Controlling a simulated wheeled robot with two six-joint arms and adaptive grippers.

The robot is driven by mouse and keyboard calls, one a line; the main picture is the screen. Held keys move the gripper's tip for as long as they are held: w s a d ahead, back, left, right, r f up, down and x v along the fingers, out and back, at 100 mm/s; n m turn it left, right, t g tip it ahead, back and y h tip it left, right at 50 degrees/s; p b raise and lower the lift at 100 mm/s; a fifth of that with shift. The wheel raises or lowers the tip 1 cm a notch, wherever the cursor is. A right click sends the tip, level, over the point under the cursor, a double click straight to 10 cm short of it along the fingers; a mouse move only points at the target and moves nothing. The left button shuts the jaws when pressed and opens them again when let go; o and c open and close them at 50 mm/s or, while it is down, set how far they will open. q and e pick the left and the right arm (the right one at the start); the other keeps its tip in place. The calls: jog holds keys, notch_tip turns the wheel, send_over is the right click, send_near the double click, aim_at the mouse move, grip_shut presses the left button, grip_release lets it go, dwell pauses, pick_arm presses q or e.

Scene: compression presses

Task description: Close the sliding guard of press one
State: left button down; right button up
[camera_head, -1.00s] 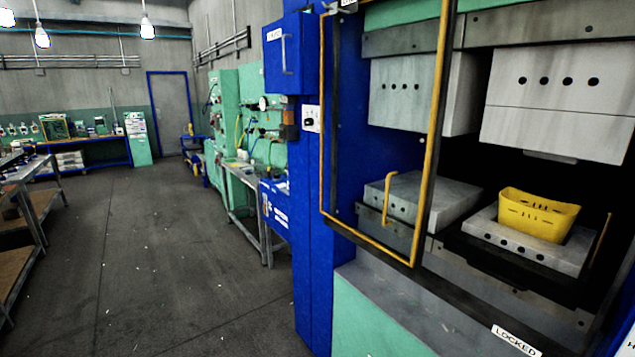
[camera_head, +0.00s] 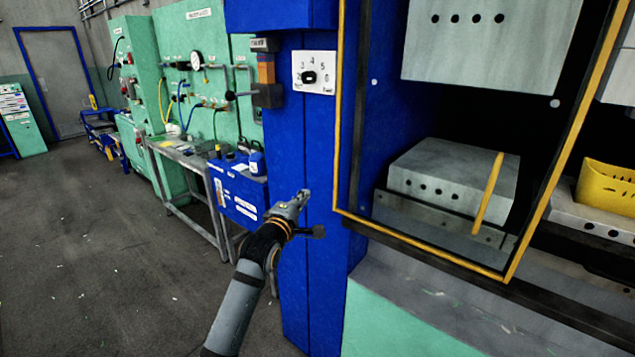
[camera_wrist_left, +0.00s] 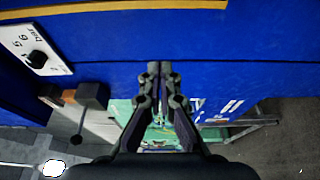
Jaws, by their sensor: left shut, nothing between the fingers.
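The sliding guard (camera_head: 508,270) of the press is a yellow-edged dark frame with a clear pane, at the right in the head view. It stands over the left part of the press opening, and the part to its right is uncovered. A yellow upright handle (camera_head: 487,194) shows at its lower right. My left gripper (camera_head: 304,196) is shut and empty, in front of the blue press column (camera_head: 290,150), left of the guard and apart from the handle. The left wrist view shows its closed fingers (camera_wrist_left: 160,72) against the blue column. My right gripper is not in view.
A yellow slotted basket (camera_head: 607,187) sits on the lower plate in the press opening. A dial plate (camera_head: 313,73) and a black-knobbed lever (camera_head: 267,95) are on the column. A grey bench (camera_head: 190,165) stands behind my left arm. The floor at left is clear.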

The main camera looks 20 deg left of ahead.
pick_arm(q)
jog(key=w+p, duration=0.3)
jog(key=w, duration=0.7)
jog(key=d, duration=0.1)
jog(key=s+d+p, duration=0.1)
jog(key=d, duration=0.2)
jog(key=shift+s+d, duration=0.2)
jog(key=shift+s, duration=0.1)
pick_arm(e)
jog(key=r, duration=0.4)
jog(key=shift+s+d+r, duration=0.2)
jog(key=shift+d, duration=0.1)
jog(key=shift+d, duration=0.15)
